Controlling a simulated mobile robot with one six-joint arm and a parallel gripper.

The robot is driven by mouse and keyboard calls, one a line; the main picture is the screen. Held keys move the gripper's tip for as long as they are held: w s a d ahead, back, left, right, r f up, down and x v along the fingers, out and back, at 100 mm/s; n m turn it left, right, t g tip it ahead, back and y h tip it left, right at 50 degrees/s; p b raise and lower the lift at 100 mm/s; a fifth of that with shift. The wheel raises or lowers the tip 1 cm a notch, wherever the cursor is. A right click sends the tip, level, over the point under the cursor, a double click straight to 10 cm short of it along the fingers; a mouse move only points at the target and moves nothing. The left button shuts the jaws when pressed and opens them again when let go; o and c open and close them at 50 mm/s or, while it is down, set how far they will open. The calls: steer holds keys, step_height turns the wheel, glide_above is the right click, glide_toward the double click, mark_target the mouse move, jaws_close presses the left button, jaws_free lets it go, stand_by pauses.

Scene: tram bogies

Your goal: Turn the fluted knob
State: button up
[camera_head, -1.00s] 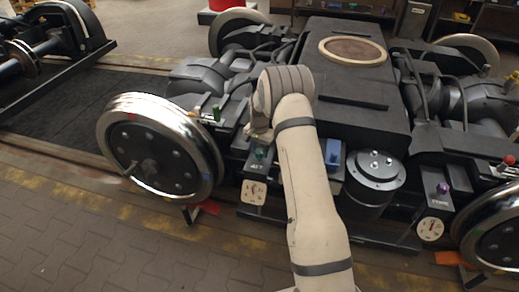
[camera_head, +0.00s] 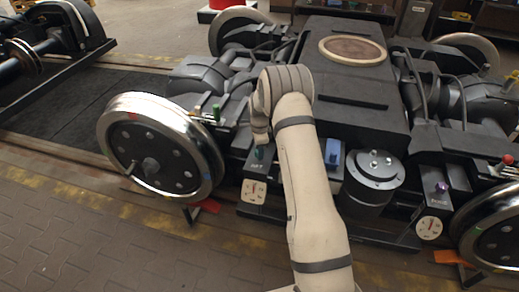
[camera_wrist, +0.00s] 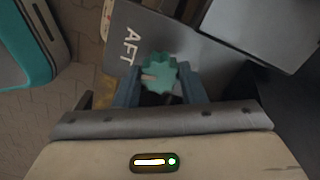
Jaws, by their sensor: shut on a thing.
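The fluted knob (camera_wrist: 161,72) is teal with a scalloped rim. In the wrist view it sits between the two blue-grey fingers of my gripper (camera_wrist: 160,84), which are shut on its sides. White letters "AFT" stand on the dark plate beside it. In the head view the teal knob (camera_head: 258,153) shows just below my wrist, on a black box at the front of the bogie. My arm hides part of that box, and the fingers are hard to make out there.
A white dial (camera_head: 254,191) is on the box front below the knob. A purple knob (camera_head: 441,188) with another dial (camera_head: 429,228) is at the right. A large wheel (camera_head: 160,147) stands left of my arm. Paved floor in front is clear.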

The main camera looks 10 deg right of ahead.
steer(key=shift+m, duration=1.1)
steer(key=o, duration=1)
steer(key=shift+r+p, duration=0.65)
steer(key=shift+r, duration=3.25)
